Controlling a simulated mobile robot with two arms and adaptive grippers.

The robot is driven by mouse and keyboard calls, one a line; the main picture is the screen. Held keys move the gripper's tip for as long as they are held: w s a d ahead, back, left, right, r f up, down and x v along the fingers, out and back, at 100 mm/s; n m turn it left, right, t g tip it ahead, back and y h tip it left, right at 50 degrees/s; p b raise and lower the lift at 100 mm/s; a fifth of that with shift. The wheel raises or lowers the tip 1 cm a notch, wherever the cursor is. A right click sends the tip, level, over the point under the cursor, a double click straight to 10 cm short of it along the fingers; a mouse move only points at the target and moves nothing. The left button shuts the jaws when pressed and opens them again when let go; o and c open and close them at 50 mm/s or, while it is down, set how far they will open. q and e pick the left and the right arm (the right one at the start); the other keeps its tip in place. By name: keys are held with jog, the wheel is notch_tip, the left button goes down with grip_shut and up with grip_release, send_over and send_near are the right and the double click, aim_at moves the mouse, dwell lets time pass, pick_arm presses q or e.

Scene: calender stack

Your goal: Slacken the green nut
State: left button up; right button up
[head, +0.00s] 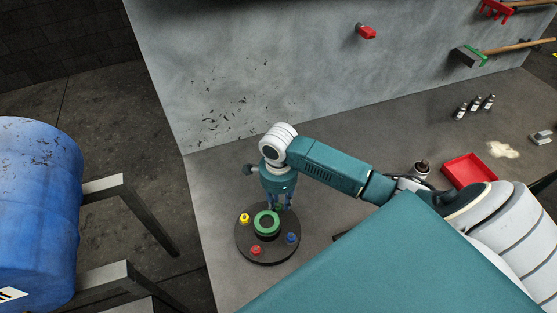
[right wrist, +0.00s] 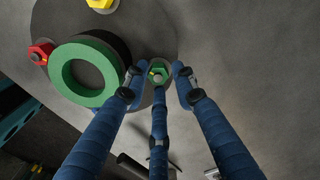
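The green nut (right wrist: 161,69) is a small hexagonal nut with a grey bolt end in its middle, near the edge of a round dark plate (head: 244,246). In the head view my right gripper mostly hides it. My right gripper (head: 279,206) points down over the far right part of the plate. In the right wrist view its blue fingers (right wrist: 158,77) stand spread around the green nut, with gaps showing between the side fingertips and the nut. My left gripper is not in view.
The plate also carries a thick green ring (head: 258,221) and yellow (head: 244,218), red (head: 257,250) and blue (head: 291,239) nuts. A red tray (head: 468,169) and small bottles (head: 475,104) stand on the right. A blue barrel (head: 38,205) is at left.

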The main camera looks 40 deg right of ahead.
jog(key=shift+s+f, duration=0.1)
jog(key=shift+f, duration=0.1)
jog(key=shift+c, duration=0.3)
jog(key=c, duration=0.4)
grip_shut()
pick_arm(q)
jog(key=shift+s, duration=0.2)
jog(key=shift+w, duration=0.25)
pick_arm(e)
jog(key=shift+n, duration=0.3)
